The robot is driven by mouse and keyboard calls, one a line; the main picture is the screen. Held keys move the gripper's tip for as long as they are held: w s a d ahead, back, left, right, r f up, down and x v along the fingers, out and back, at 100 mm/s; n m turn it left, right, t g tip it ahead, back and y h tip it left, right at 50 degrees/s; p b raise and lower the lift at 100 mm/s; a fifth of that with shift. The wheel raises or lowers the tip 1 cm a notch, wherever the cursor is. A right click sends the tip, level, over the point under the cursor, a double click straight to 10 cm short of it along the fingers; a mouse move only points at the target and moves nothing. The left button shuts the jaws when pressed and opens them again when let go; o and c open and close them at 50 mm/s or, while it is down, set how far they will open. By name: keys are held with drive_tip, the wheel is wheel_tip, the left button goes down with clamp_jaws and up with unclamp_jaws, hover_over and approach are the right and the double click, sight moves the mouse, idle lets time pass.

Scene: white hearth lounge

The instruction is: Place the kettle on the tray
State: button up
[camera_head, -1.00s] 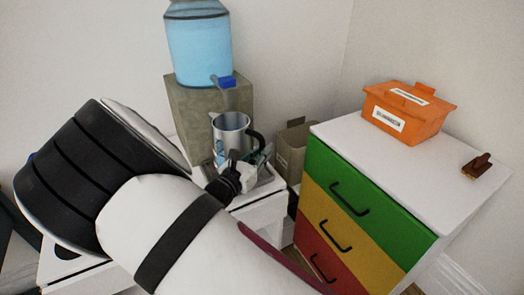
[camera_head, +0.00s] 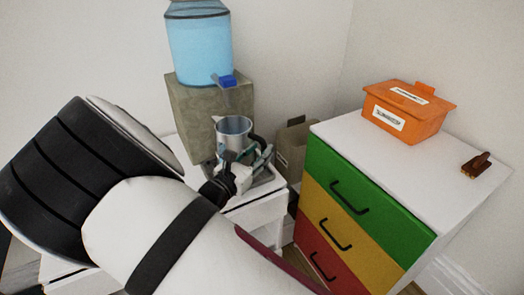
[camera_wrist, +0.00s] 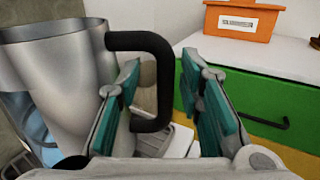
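The kettle (camera_head: 234,128) is a silver metal jug with a black handle. It stands upright in front of the water dispenser, and its base is hidden behind my gripper in the head view. It also fills the left of the wrist view (camera_wrist: 55,75). A grey tray (camera_head: 266,179) shows partly at the kettle's lower right; whether the kettle's base touches it is hidden. My gripper (camera_wrist: 168,98), with teal finger pads, is open. The black handle's upright part is between the fingers, with visible gaps on both sides.
The water dispenser (camera_head: 198,50) sits on a stone-like block (camera_head: 190,105) behind the kettle. A cardboard box (camera_head: 293,145) stands to the right. A drawer cabinet (camera_head: 350,215) carries an orange box (camera_head: 405,112) and a small brown object (camera_head: 477,166); its top is otherwise clear.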

drive_tip(key=v, duration=1)
drive_tip(key=s+d+r+m+g+h, duration=0.1)
drive_tip(key=s+d+r+m+g, duration=0.25)
drive_tip(key=d, duration=0.55)
drive_tip(key=s+d+r+m+g, duration=0.1)
drive_tip(key=d+r+m+g, duration=0.2)
drive_tip(key=d+m+g, duration=0.35)
drive_tip(key=s+d+r+m+g+h, duration=0.1)
drive_tip(key=s+d+r+m+g, duration=0.15)
drive_tip(key=d+m, duration=0.55)
drive_tip(key=s+d+r+m+y, duration=0.2)
drive_tip(key=s+m+y, duration=0.1)
drive_tip(key=s, duration=0.3)
drive_tip(key=s+d+r+m+y, duration=0.2)
drive_tip(key=s+m+y, duration=0.1)
drive_tip(key=s+m, duration=0.2)
drive_tip(key=s+d+r+m+y, duration=0.2)
drive_tip(key=s+m+y, duration=0.2)
drive_tip(key=s, duration=0.5)
drive_tip(key=shift+s+d+r+g, duration=0.2)
drive_tip(key=shift+d+r+g, duration=0.1)
drive_tip(key=shift+d+g, duration=0.05)
